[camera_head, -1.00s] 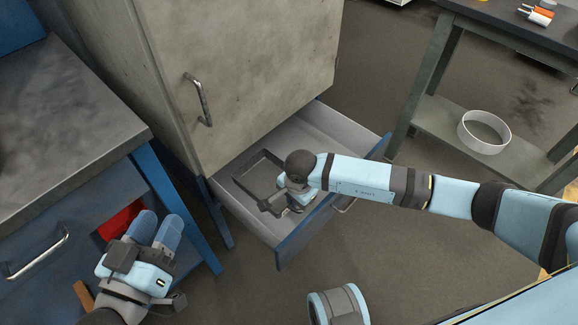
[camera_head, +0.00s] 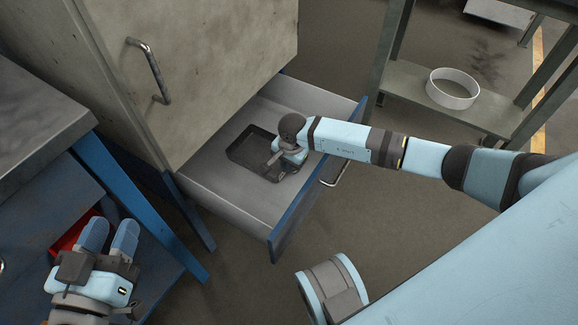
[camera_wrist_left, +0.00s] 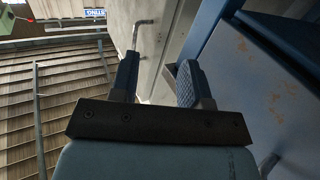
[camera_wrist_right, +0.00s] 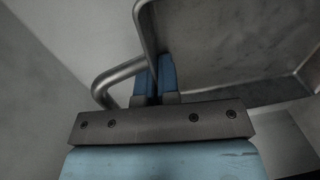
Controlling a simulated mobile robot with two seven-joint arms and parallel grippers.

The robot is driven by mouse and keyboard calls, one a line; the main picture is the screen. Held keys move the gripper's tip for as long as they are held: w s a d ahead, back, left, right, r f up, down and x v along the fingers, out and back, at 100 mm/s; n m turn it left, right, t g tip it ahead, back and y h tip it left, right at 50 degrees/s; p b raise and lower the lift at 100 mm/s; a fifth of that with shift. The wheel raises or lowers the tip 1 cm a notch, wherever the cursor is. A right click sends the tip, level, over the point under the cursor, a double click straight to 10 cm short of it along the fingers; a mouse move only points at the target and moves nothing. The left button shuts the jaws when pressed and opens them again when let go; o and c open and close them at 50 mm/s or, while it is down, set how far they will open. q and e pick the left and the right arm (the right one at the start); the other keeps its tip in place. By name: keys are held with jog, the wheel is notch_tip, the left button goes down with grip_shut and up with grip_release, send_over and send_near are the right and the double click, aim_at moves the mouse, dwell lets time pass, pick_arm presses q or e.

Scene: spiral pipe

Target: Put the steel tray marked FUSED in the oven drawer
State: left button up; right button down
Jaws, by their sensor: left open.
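The steel tray (camera_head: 247,148) is a dark, shallow rectangular pan inside the pulled-out oven drawer (camera_head: 210,183). It looks low, at or near the drawer floor; I cannot tell whether it touches. No FUSED mark is readable. My right gripper (camera_head: 272,164) is at the tray's near right side and hides part of it. In the right wrist view its blue fingers (camera_wrist_right: 154,78) are close together on the tray's bent-bar handle (camera_wrist_right: 116,80), with the tray's inside (camera_wrist_right: 225,45) beyond. My left gripper (camera_head: 110,234) is open and empty at the lower left, its fingers (camera_wrist_left: 158,80) apart.
The oven front with its bar handle (camera_head: 150,70) stands above the drawer. A blue-legged bench (camera_head: 40,120) is at the left, near my left gripper. The floor before the drawer is open.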

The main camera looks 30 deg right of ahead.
jog(key=shift+w+d+f, duration=0.2)
jog(key=shift+d+f, duration=0.1)
jog(key=shift+f, duration=0.2)
pick_arm(q)
jog(key=shift+w+a, duration=0.15)
pick_arm(e)
jog(key=shift+r, duration=0.1)
jog(key=c, duration=1.7)
grip_release()
jog(key=o, duration=0.3)
pick_arm(q)
jog(key=shift+m, duration=0.3)
pick_arm(e)
jog(key=shift+o, duration=0.2)
